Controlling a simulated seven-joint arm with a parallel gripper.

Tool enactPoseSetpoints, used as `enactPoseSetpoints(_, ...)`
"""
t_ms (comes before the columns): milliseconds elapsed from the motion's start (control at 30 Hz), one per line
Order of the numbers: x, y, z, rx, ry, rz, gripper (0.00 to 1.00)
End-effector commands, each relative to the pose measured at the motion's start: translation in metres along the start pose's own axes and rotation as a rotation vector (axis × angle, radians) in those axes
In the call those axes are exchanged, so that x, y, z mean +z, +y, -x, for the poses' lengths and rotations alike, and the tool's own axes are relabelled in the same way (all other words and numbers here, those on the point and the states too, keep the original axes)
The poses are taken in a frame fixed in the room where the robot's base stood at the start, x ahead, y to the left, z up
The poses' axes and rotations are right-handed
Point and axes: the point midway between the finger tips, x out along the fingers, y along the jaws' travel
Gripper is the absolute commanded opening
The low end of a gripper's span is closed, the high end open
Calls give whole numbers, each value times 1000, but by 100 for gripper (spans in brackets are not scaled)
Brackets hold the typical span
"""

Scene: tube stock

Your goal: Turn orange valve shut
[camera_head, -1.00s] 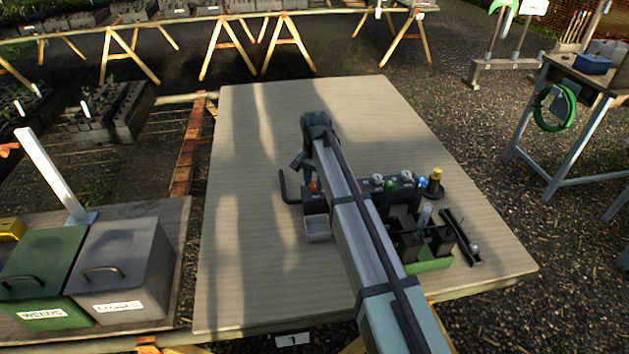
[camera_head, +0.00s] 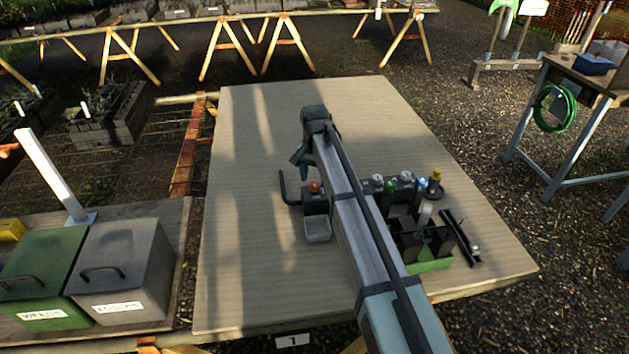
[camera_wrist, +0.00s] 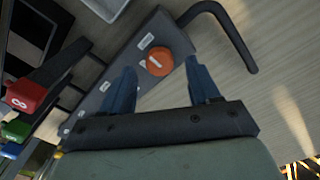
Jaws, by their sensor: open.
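The orange valve (camera_wrist: 157,61) is a round knob with a pale line on its top, mounted on a dark grey block. In the wrist view it lies between and just beyond my gripper's two blue fingertips. In the head view the orange valve (camera_head: 314,187) shows to the left of my arm. My gripper (camera_wrist: 160,65) is open, with fingers apart on either side of the knob; I cannot tell whether they touch it. In the head view my gripper (camera_head: 299,158) hangs behind the valve, partly hidden by my arm.
A bent dark pipe (camera_wrist: 228,32) runs from the valve block. A pale tray (camera_head: 317,230) sits in front of it. A rack with coloured-capped tubes (camera_head: 430,265) stands right of my arm. The left side of the wooden table (camera_head: 240,200) is clear.

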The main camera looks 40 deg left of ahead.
Motion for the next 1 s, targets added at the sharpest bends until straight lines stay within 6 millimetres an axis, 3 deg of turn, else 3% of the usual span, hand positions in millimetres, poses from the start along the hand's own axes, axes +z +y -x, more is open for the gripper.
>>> enactPoseSetpoints(300, -1, -1, 64, -1, 2, 0, 61)
enactPoseSetpoints(500, -1, 0, 96, 0, 1, 0, 61)
enactPoseSetpoints(700, 0, 0, 114, 0, 1, -1, 61)
enactPoseSetpoints(1000, 0, 0, 118, 0, 0, 0, 61)
